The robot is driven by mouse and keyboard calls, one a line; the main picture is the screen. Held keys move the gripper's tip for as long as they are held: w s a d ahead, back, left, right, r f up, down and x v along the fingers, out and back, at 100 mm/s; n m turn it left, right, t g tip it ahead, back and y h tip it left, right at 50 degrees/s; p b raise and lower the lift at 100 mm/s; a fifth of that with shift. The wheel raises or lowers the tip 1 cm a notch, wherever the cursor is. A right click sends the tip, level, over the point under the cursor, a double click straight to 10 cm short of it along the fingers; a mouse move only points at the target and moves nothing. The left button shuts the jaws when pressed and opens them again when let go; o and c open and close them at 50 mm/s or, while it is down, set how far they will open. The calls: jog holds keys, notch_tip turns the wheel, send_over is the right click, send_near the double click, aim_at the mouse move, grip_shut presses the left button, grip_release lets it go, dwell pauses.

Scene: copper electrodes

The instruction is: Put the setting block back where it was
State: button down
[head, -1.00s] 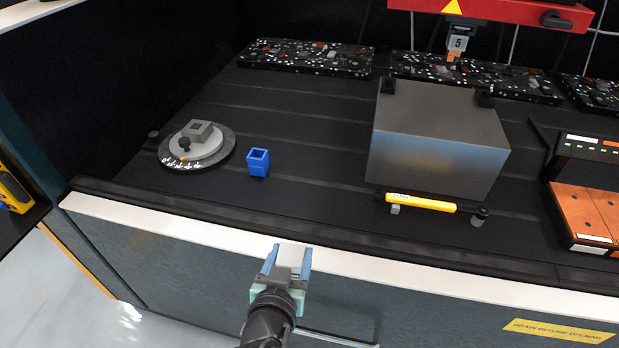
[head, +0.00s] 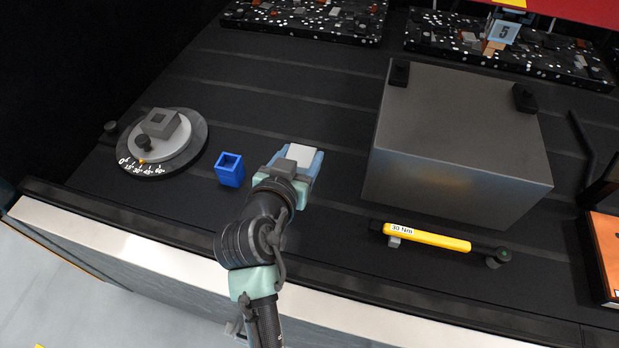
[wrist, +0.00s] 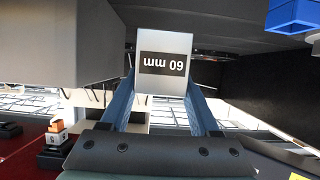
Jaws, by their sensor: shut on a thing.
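My gripper (head: 300,160) is shut on the setting block (head: 302,153), a pale grey block, over the bench between the blue square holder and the big grey block. In the wrist view the setting block (wrist: 165,45) sits between the blue fingers of my gripper (wrist: 163,85). Its dark label reads "60 mm", upside down in the picture. I cannot tell whether its underside touches anything. The blue square holder (head: 230,175) has an open top and stands just left of my gripper; a blue piece (wrist: 292,14) shows at the wrist view's top right.
The big grey block (head: 455,140) stands to the right of my gripper. A yellow-handled tool (head: 425,236) lies in front of it. A round dial (head: 160,150) with a grey square piece is at left. Dark speckled panels (head: 305,18) lie at the back. Bench behind my gripper is clear.

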jog(key=shift+w+d+r, duration=0.1)
jog(key=shift+w+r, duration=0.2)
jog(key=shift+w, duration=0.05)
jog(key=shift+w+f, duration=0.15)
jog(key=shift+f, duration=4.8)
jog(key=shift+f+b, duration=0.15)
jog(key=shift+b, duration=0.2)
jog(key=shift+c, duration=0.6)
grip_release()
jog(key=shift+f, duration=0.2)
jog(key=shift+r, duration=0.1)
